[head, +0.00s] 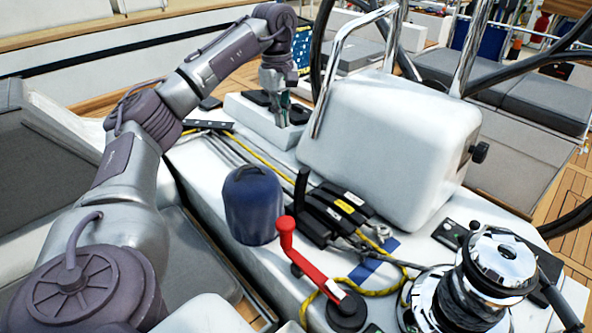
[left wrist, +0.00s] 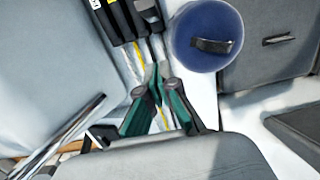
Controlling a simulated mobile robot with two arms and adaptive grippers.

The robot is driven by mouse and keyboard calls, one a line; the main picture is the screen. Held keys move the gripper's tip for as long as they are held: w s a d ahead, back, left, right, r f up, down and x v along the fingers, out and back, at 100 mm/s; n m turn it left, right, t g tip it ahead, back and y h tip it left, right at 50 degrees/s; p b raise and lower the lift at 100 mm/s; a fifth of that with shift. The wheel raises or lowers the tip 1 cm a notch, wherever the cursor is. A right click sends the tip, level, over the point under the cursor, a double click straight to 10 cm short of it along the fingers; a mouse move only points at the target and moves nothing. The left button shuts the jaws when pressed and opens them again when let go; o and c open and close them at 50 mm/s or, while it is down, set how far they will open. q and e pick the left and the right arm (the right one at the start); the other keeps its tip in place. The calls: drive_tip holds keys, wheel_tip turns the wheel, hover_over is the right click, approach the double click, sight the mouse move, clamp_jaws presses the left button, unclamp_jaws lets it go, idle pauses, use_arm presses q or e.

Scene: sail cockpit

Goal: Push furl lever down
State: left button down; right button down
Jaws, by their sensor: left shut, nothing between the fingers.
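A black clutch block (head: 338,208) with several levers sits on the white console, beside the blue cylinder. One black lever (head: 301,188) at its left end stands raised; no label shows, so I cannot tell for certain that it is the furl lever. The block (left wrist: 125,18) also shows at the top of the left wrist view. My left gripper (head: 281,118) is shut and empty, pointing down beyond the block, apart from the raised lever. Its green-and-dark fingers meet in the left wrist view (left wrist: 157,76). My right gripper is not in view.
The blue cylinder (head: 252,205) and a red-handled crank (head: 305,262) stand near the block. A white pod (head: 388,150) with a chrome rail rises to the right. A chrome winch (head: 490,275) is at front right. Yellow rope (head: 262,160) runs along the console.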

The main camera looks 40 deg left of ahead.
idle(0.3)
use_arm(q)
drive_tip(key=d+f+p, duration=0.1)
drive_tip(key=d+f, duration=0.3)
drive_tip(key=f, duration=0.6)
drive_tip(key=shift+s+d+f, duration=0.2)
drive_tip(key=shift+d+f, duration=0.1)
drive_tip(key=shift+f, duration=0.05)
